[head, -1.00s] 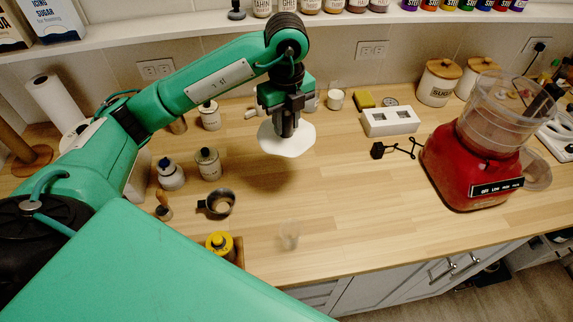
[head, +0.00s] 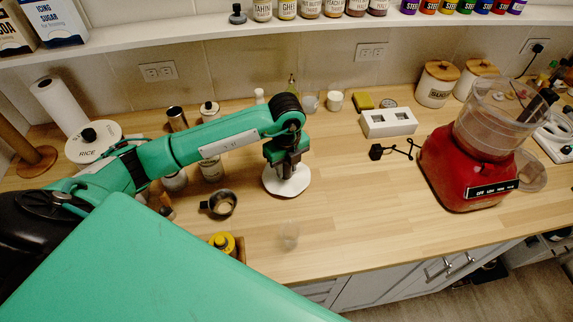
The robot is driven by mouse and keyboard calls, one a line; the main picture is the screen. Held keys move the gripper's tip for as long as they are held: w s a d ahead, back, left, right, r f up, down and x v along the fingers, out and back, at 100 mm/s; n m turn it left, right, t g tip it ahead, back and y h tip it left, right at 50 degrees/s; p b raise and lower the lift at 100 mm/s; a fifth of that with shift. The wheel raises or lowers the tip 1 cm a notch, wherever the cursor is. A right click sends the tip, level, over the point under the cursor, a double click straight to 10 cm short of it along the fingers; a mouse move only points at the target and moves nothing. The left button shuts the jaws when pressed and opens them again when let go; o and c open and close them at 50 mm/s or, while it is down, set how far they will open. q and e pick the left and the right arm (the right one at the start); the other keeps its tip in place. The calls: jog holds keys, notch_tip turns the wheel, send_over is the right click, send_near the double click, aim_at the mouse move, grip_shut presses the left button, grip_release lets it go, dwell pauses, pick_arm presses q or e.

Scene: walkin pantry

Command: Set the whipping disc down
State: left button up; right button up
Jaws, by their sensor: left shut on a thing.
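The whipping disc (head: 289,188) is a white round plate. It lies level, at or just above the wooden counter, and I cannot tell whether it touches. My left gripper (head: 284,173) points down over its middle and is shut on it. The fingers and the disc's centre are partly hidden by the wrist. My right gripper is out of the picture.
A small dark-handled cup (head: 221,203) and a yellow-lidded jar (head: 222,243) stand left of the disc. A red food processor (head: 468,168) and a white block (head: 389,122) are to the right. The middle counter is bare.

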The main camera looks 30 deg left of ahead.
pick_arm(q)
jog(key=shift+f, duration=0.3)
jog(key=shift+f, duration=0.1)
jog(key=o, duration=1)
